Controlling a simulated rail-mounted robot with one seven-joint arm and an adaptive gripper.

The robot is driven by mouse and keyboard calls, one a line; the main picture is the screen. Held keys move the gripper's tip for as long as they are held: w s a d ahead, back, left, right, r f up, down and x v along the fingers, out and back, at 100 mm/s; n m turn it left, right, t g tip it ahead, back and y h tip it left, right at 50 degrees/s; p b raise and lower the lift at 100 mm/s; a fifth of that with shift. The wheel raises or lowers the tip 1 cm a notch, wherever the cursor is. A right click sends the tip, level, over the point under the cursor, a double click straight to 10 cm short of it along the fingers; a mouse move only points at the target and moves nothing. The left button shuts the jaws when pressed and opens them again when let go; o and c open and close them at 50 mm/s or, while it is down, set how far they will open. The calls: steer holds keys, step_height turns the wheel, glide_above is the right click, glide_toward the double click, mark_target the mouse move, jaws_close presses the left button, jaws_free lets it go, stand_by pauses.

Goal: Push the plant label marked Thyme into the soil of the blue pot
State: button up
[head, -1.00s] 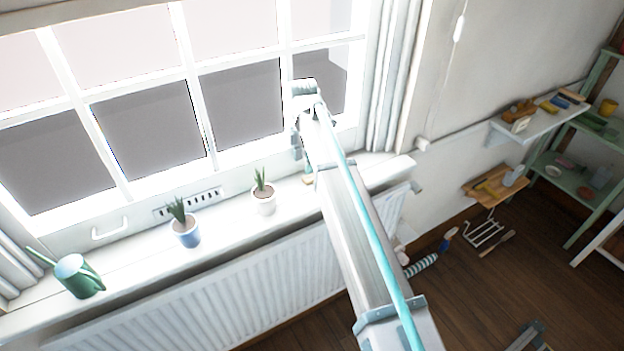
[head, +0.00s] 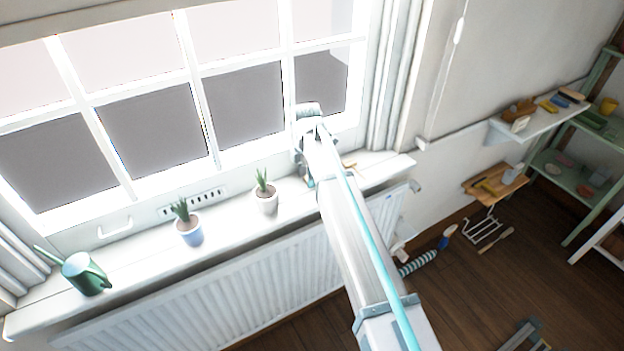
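The blue pot (head: 190,236) stands upright on the white windowsill, with a spiky green plant in dark soil. A white pot (head: 266,203) with a similar plant stands to its right. My gripper (head: 309,181) hangs down at the sill, right of the white pot and well apart from the blue pot. My arm mostly hides it, so I cannot tell whether it is open or holds anything. A small tan piece (head: 349,165) shows on the sill just right of my arm; I cannot tell what it is. No Thyme lettering is readable.
A green watering can (head: 84,273) stands at the sill's left end. The window (head: 215,100) rises behind the sill, with a handle (head: 115,228) and a vent (head: 193,201) low on its frame. A radiator (head: 210,295) is below. The sill between can and blue pot is clear.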

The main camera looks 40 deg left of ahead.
steer(key=c, duration=0.5)
steer(key=shift+r, duration=0.1)
